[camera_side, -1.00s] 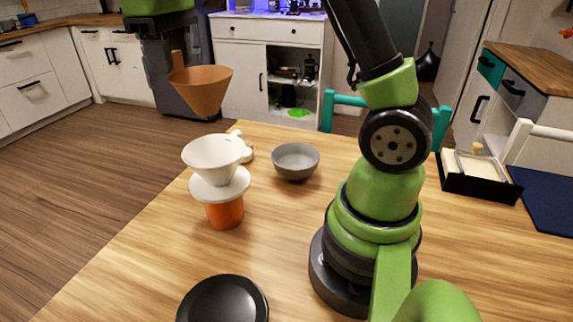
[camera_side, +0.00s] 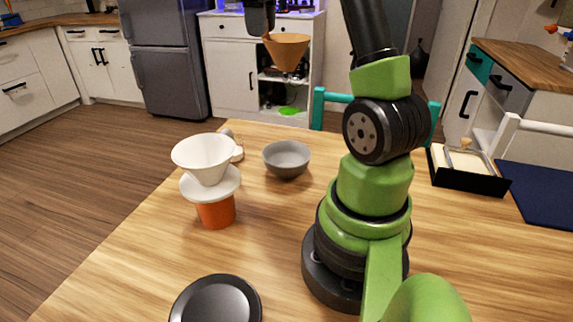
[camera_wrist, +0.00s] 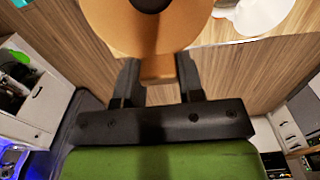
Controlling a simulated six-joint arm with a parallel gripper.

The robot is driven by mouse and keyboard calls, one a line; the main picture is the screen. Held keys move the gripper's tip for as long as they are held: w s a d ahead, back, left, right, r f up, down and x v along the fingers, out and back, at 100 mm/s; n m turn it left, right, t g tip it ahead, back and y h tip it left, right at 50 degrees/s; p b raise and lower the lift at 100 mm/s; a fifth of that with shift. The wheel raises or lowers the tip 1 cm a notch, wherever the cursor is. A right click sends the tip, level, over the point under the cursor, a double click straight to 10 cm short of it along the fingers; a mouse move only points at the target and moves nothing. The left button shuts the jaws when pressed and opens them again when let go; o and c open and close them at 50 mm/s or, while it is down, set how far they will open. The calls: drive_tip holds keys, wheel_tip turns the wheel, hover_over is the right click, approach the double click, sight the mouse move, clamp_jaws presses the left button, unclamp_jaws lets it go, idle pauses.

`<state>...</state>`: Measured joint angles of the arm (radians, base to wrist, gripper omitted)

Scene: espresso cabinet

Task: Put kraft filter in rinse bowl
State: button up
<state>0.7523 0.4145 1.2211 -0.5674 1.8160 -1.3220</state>
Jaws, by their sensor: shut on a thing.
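The kraft filter (camera_side: 288,55) is a brown cone, held high in the air above and behind the bowl in the side view. My gripper (camera_wrist: 158,70) is shut on the filter's small tab in the wrist view, where the filter (camera_wrist: 120,25) fills the top with its round dark centre. In the side view only the dark lower end of my gripper (camera_side: 262,18) shows, at the top edge. The rinse bowl (camera_side: 286,165) is small, grey and upright on the wooden table; it looks empty. I cannot make out the bowl in the wrist view.
A white dripper (camera_side: 203,160) stands on an orange cup (camera_side: 216,212) left of the bowl. A small white item (camera_side: 237,150) lies behind it. A black round plate (camera_side: 215,300) is at the front. A black tray (camera_side: 468,170) and blue mat (camera_side: 540,190) are right.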

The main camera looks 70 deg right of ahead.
sight(266, 151)
wheel_tip(266, 151, down, 25)
drive_tip(key=shift+r, duration=0.1)
idle(0.5)
drive_tip(key=shift+f, duration=0.2)
drive_tip(key=o, duration=1)
drive_tip(key=shift+r, duration=0.15)
